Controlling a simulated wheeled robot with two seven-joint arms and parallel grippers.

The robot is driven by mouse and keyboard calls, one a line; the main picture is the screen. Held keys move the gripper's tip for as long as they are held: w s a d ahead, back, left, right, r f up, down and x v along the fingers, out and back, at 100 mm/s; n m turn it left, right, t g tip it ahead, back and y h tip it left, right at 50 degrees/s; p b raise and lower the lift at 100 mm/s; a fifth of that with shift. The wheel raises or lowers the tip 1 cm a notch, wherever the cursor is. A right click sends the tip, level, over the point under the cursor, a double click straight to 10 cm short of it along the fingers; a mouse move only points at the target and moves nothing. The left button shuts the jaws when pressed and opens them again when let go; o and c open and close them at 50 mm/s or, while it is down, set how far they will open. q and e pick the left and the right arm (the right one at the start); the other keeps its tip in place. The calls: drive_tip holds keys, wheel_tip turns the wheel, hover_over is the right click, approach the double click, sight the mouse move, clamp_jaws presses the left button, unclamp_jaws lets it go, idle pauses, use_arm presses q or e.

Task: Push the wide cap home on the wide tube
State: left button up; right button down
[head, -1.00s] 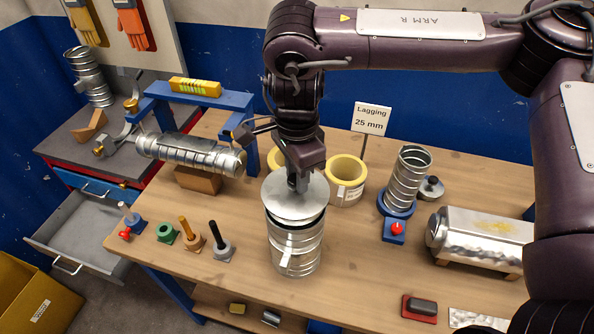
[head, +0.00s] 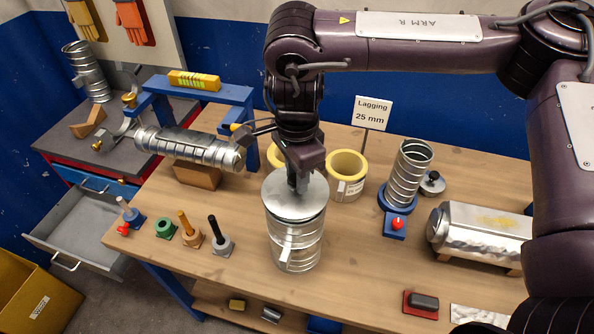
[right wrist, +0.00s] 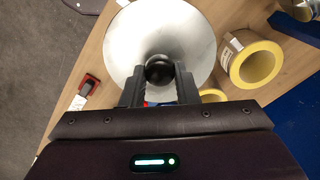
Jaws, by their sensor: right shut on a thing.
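The wide cap (head: 283,205) is a round silver disc that sits on top of the upright wide tube (head: 296,245). The tube is spiral metal with bands and stands on the bench. In the head view the cap's rim meets the tube's top with no clear gap. My right gripper (head: 298,185) comes straight down from above onto the middle of the cap. In the right wrist view its fingers (right wrist: 159,85) are shut on the cap's round black knob (right wrist: 159,70), and the cap (right wrist: 175,30) fills the space below. My left gripper is not in view.
Yellow lagging rings (head: 346,175) stand just behind the tube. A narrower spiral tube (head: 408,178) stands to the right on a blue base. A horizontal duct (head: 190,148) and several small pegged tools (head: 219,240) are to the left.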

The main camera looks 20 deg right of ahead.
drive_tip(key=shift+f+b, duration=0.65)
drive_tip(key=shift+f, duration=0.5)
drive_tip(key=c, duration=1)
unclamp_jaws()
drive_tip(key=shift+r, duration=0.1)
drive_tip(key=shift+c, duration=0.2)
drive_tip(key=shift+r+b, duration=0.4)
drive_tip(key=shift+r, duration=3.45)
